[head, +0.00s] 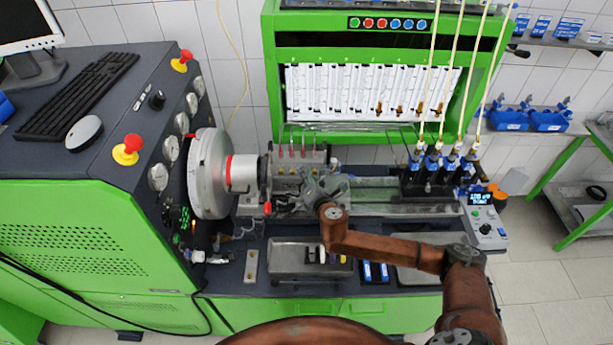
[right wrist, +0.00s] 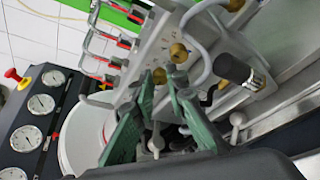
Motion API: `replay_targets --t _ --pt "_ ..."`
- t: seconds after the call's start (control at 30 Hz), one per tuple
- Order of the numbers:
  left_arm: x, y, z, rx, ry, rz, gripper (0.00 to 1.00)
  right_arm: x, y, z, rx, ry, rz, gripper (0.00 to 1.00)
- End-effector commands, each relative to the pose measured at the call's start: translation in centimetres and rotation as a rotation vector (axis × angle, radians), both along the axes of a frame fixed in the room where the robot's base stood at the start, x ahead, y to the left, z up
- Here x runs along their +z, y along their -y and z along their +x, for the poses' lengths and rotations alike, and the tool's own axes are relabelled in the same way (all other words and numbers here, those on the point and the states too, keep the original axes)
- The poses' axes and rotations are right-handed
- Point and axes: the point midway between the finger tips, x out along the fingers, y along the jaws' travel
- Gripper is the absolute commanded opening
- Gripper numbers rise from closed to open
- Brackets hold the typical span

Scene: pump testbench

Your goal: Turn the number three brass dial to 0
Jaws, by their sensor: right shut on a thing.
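My right gripper (head: 312,186) is at the pump block in the middle of the bench in the head view. In the right wrist view its two green fingers (right wrist: 160,82) are closed around a small brass dial (right wrist: 159,76) on the grey block. I cannot read any number or pointer on the dials. My left gripper is not in view.
Thin red-marked metal lines (right wrist: 106,60) rise beside the dials. A big silver chuck (head: 210,175) stands left of the block, and a metal tray (head: 285,258) lies in front.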

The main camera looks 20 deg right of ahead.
Motion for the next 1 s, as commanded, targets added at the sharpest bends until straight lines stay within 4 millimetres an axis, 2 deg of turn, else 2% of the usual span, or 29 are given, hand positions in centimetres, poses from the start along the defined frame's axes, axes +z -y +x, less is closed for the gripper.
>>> replay_targets --t 0.37,1.0 --pt "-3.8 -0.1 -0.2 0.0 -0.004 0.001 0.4 -1.1 0.1 -0.1 0.0 0.058 0.216 0.0" --pt "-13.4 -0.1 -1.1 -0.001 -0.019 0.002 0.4 -1.8 0.0 -0.1 0.003 0.226 0.804 0.0"
